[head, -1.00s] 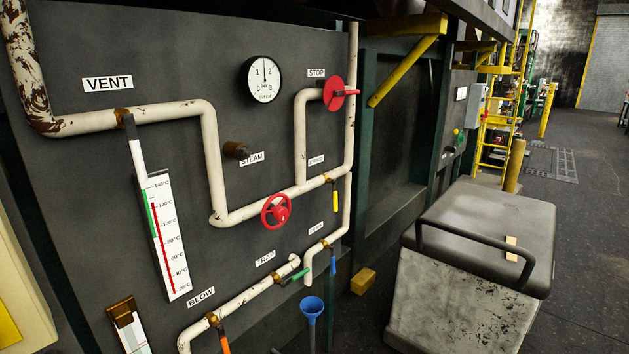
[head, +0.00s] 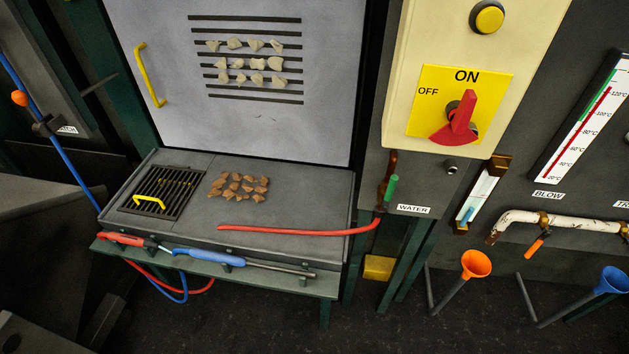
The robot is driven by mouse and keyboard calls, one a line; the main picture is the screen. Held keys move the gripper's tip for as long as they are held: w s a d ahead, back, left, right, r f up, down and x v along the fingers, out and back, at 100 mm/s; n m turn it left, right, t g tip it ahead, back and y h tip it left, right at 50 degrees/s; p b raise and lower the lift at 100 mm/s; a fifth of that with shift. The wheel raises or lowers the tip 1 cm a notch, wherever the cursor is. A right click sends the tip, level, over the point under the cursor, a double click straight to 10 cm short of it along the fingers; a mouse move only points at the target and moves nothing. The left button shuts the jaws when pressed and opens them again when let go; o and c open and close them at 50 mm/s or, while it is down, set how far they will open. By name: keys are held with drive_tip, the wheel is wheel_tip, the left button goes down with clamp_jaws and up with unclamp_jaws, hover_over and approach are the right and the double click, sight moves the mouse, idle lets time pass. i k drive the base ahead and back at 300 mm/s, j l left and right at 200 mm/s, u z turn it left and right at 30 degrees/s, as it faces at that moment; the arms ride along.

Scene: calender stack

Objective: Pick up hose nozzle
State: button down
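A red hose (head: 300,231) lies across the grey bench top (head: 300,200) in the head view. Its right end rises toward the valve marked WATER, and its free end lies near the bench middle. On the front ledge (head: 310,285) lie a red-handled tool (head: 122,239) and a blue-handled tool with a long grey rod (head: 208,257). I cannot tell which of these is the hose nozzle. A red and a blue hose loop hang below the ledge; where they join is unclear. My gripper is not in view.
A grate with a yellow handle (head: 149,202) and several brown lumps (head: 238,186) are on the bench. A red switch (head: 459,122) and a green-handled valve (head: 391,190) are to the right. An orange funnel (head: 476,263) and a blue funnel (head: 611,280) stand low right. Dark floor shows in front.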

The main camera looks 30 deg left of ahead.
sight(121, 238)
drive_tip(key=u, duration=1.95)
